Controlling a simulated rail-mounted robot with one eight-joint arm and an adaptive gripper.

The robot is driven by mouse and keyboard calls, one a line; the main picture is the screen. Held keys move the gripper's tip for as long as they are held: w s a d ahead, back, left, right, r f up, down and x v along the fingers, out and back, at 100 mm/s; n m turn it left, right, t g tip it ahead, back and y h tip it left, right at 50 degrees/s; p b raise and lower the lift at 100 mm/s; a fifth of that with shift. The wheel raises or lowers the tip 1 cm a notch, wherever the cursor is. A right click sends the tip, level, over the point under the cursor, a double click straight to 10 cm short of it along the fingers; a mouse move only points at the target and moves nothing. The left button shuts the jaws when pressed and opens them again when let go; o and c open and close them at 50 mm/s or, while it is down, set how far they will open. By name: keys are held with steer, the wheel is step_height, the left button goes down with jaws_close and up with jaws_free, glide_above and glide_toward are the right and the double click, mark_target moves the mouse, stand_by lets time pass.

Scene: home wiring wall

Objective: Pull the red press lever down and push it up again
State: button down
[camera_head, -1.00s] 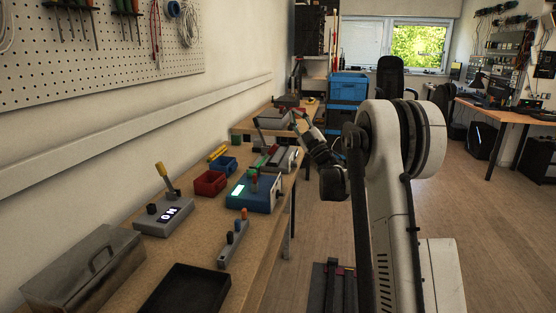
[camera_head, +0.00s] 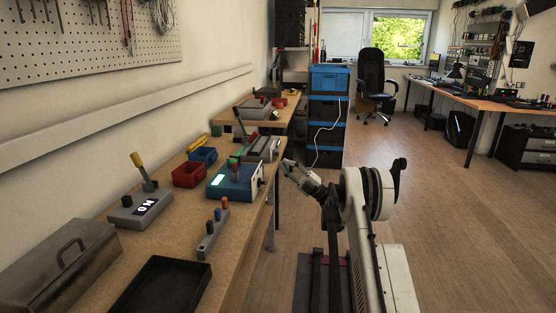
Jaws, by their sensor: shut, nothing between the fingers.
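I cannot tell for sure whether this is the red press lever. Another lever, dark and tilted (camera_head: 239,117), stands farther back by a grey device. My gripper (camera_head: 286,164) is to the right of the blue box, apart from it, out past the bench's right edge. It is small in view, shut and empty.
A yellow-handled switch box (camera_head: 142,208), a knob strip (camera_head: 213,232), red bin (camera_head: 188,174), blue bin (camera_head: 203,155), black tray (camera_head: 163,288) and metal box (camera_head: 62,262) stand on the bench (camera_head: 184,229). Blue crates (camera_head: 329,78) stand behind.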

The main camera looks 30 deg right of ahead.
steer(key=b+x, duration=0.3)
steer(key=x, duration=0.9)
steer(key=shift+w+a+r, duration=0.15)
steer(key=shift+a+r, duration=0.1)
steer(key=shift+a, duration=0.05)
